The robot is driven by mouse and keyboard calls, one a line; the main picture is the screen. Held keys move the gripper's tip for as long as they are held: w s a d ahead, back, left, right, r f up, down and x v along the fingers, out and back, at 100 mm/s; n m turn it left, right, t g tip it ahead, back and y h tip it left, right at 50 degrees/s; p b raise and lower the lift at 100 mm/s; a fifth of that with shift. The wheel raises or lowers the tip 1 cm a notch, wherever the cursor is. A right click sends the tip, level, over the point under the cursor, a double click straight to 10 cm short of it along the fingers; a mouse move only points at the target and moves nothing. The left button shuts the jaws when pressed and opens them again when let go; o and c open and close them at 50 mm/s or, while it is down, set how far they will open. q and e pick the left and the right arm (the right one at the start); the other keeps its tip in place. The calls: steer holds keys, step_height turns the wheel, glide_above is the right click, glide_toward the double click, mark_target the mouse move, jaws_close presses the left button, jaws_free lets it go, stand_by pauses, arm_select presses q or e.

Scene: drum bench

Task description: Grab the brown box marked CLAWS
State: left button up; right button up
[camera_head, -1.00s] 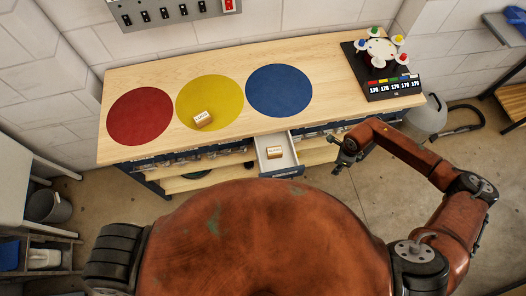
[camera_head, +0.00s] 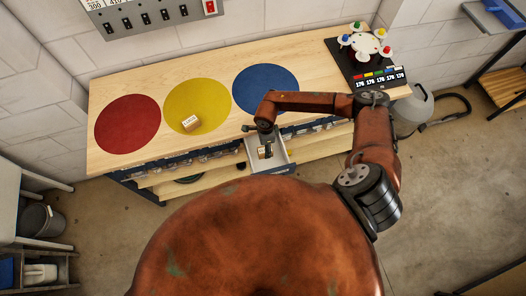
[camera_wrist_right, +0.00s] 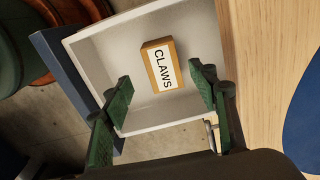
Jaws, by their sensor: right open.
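The brown box marked CLAWS (camera_wrist_right: 162,66) lies in the open drawer (camera_wrist_right: 105,62), its white label up in the right wrist view. In the head view the box (camera_head: 262,154) is partly hidden by my right gripper (camera_head: 265,143), which is over the drawer (camera_head: 281,152). In the right wrist view my right gripper (camera_wrist_right: 162,108) is open, its two green fingers apart, with the box ahead of them and nothing held. My left gripper is not in view.
Another labelled box (camera_head: 191,123) sits on the yellow circle (camera_head: 197,101) of the bench top. Red (camera_head: 128,123) and blue (camera_head: 265,88) circles lie on either side. A black stand with a wheel (camera_head: 366,45) is at the bench's right end.

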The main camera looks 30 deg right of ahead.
steer(key=f, duration=0.2)
steer(key=f+p, duration=0.1)
steer(key=f, duration=0.2)
steer(key=shift+w+d, duration=0.1)
steer(key=shift+w, duration=0.1)
steer(key=shift+c, duration=0.5)
steer(key=shift+r, duration=0.1)
steer(key=c, duration=1.2)
